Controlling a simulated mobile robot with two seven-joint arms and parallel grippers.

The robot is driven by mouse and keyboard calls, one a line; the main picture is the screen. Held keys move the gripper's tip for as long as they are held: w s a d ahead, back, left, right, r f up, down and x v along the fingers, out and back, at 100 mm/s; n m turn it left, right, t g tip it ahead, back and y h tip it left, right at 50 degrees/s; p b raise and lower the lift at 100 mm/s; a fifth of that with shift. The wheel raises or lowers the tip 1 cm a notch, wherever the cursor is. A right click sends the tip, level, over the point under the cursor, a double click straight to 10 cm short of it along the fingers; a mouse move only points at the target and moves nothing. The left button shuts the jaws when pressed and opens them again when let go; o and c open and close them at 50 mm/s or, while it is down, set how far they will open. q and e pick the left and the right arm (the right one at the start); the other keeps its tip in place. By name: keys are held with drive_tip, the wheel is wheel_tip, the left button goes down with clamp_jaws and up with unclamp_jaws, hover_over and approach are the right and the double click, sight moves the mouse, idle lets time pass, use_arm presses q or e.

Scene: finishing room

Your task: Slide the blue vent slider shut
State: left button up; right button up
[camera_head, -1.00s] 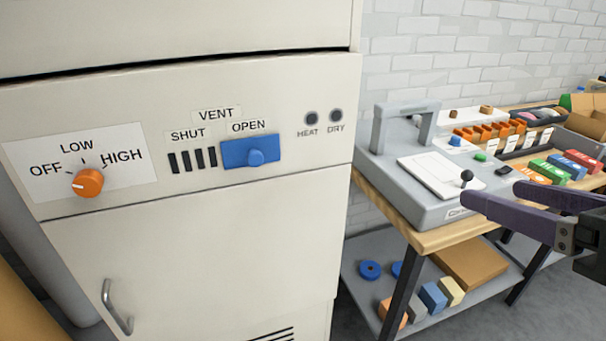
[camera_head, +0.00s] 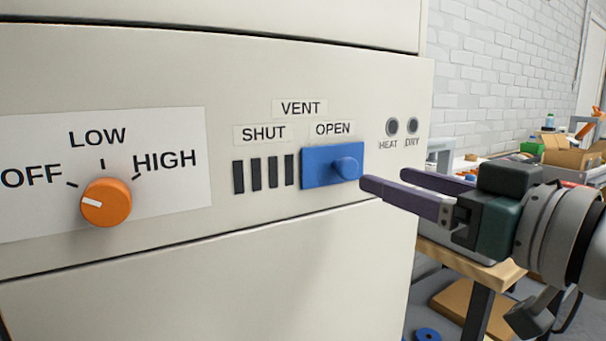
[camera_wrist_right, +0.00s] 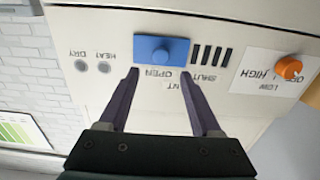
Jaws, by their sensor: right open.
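The blue vent slider (camera_head: 318,167) is a flat blue plate with a round knob (camera_head: 347,168) on the cream cabinet front. It sits under the OPEN label, at the right of the dark vent slots (camera_head: 263,173), which are uncovered under the SHUT label. My right gripper (camera_head: 385,182) is open and empty, its purple fingers pointing at the panel just right of the knob. In the right wrist view the slider (camera_wrist_right: 161,51) shows upside down, ahead of and between the spread fingertips (camera_wrist_right: 160,72). I cannot tell if a finger touches it. My left gripper is not in view.
An orange knob (camera_head: 106,202) on a white OFF/LOW/HIGH plate is left of the vent. HEAT and DRY lamps (camera_head: 392,126) are to its right. A wooden workbench (camera_head: 475,262) with boxes stands behind my right arm.

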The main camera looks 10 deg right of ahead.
sight(351, 167)
drive_tip(key=x, duration=0.6)
drive_tip(key=shift+w+a, duration=0.1)
drive_tip(key=shift+w, duration=0.25)
drive_tip(key=shift+c, duration=0.2)
clamp_jaws()
idle(0.9)
